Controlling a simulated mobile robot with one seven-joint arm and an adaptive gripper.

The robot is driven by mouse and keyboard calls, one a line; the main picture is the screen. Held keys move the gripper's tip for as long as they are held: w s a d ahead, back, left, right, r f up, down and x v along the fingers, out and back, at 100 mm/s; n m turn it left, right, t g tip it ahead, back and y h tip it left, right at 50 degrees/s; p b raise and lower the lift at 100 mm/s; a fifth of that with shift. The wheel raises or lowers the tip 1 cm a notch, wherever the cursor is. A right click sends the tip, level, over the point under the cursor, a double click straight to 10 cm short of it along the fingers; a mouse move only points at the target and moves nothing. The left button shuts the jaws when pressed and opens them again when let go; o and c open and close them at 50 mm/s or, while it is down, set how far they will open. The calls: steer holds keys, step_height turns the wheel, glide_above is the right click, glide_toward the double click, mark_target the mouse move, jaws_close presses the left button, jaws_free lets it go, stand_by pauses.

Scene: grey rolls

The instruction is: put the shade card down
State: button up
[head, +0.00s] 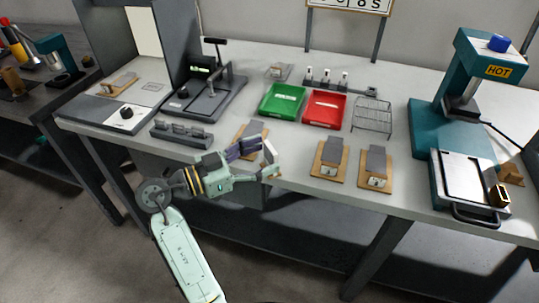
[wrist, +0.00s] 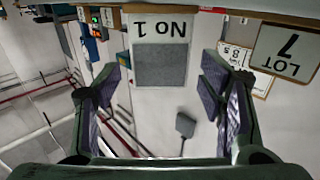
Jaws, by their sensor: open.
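In the wrist view a white card marked No 1 with a grey patch, the shade card (wrist: 160,66), shows upside down between my fingers. Its top edge meets a brown strip at the frame's top. My gripper (wrist: 164,74) is open, with a gap on both sides of the card. In the head view my gripper (head: 265,161) is at the bench's front edge, just before a wooden board with a grey roll (head: 252,130). A small pale piece (head: 269,151) shows by the fingertips; I cannot tell if it is the card.
A green tray (head: 283,101) and a red tray (head: 325,109) lie mid-bench. Two boards with grey rolls (head: 331,157) (head: 376,163) lie to their front right. A wire rack (head: 373,117) and a teal HOT press (head: 468,85) stand further right. A LOT 7 label (wrist: 288,52) shows in the wrist view.

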steer(key=b+v, duration=0.2)
steer(key=v, duration=0.7)
steer(key=shift+a+b, duration=0.3)
steer(key=shift+b, duration=0.05)
